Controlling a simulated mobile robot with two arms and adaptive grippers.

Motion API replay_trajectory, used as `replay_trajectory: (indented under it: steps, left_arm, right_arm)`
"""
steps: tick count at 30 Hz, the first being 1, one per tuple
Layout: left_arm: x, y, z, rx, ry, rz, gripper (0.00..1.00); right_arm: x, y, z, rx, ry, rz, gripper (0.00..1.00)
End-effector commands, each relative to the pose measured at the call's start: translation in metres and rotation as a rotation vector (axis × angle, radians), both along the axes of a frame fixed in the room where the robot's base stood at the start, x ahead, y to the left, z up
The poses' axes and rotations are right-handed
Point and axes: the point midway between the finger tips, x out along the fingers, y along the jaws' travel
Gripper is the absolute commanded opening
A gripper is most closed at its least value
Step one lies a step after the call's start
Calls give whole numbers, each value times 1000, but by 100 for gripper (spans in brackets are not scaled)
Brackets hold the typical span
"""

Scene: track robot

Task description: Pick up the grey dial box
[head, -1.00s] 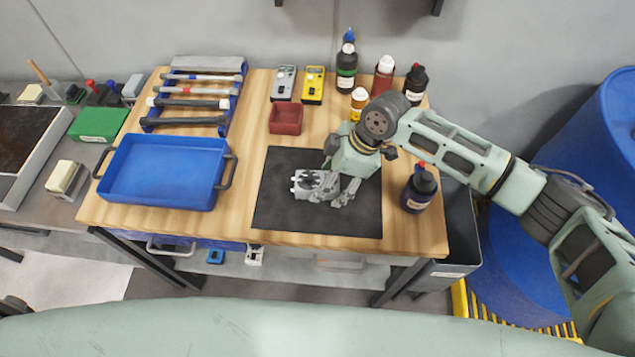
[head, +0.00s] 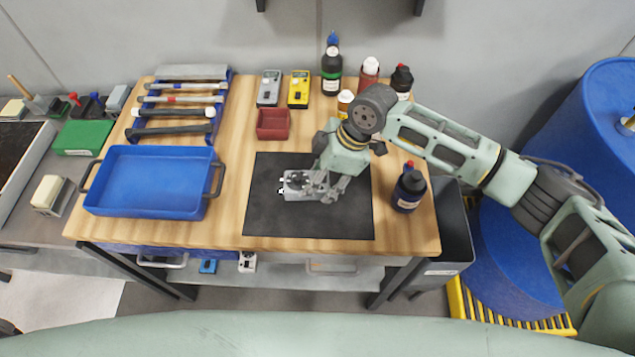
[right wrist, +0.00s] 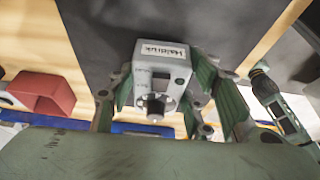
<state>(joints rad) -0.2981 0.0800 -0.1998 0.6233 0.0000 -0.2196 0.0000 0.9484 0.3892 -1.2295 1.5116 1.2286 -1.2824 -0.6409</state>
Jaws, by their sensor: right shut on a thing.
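The grey dial box (right wrist: 158,82) shows in the right wrist view, with a label on top and a round knob on its face. In the head view the box (head: 295,184) is partly hidden by the fingers, over the black mat (head: 275,220). My right gripper (head: 322,186) is shut on it, with green-grey fingers on both sides in the right wrist view (right wrist: 165,95). Whether the box touches the mat or is just above it, I cannot tell. My left gripper is not in view.
A red bin (head: 272,124), a grey meter (head: 269,88) and a yellow meter (head: 299,89) stand behind the mat. A dark bottle (head: 409,190) is right of it, with several bottles at the back. A blue tray (head: 150,205) is left. The mat's front is clear.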

Motion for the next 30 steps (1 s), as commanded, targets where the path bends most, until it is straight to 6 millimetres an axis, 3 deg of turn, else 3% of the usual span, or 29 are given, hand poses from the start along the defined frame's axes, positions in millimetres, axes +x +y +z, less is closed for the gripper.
replay_trajectory:
  steps: [4,12,18,30]
  left_arm:
    - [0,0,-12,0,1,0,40]
    - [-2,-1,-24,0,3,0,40]
    - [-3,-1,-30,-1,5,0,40]
    - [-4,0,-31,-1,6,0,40]
  right_arm:
    - [0,-2,27,3,-7,1,13]
    - [-32,-59,62,-1,-5,-2,13]
    - [-48,-88,83,0,-3,-2,13]
    - [-58,-102,95,1,-1,0,13]
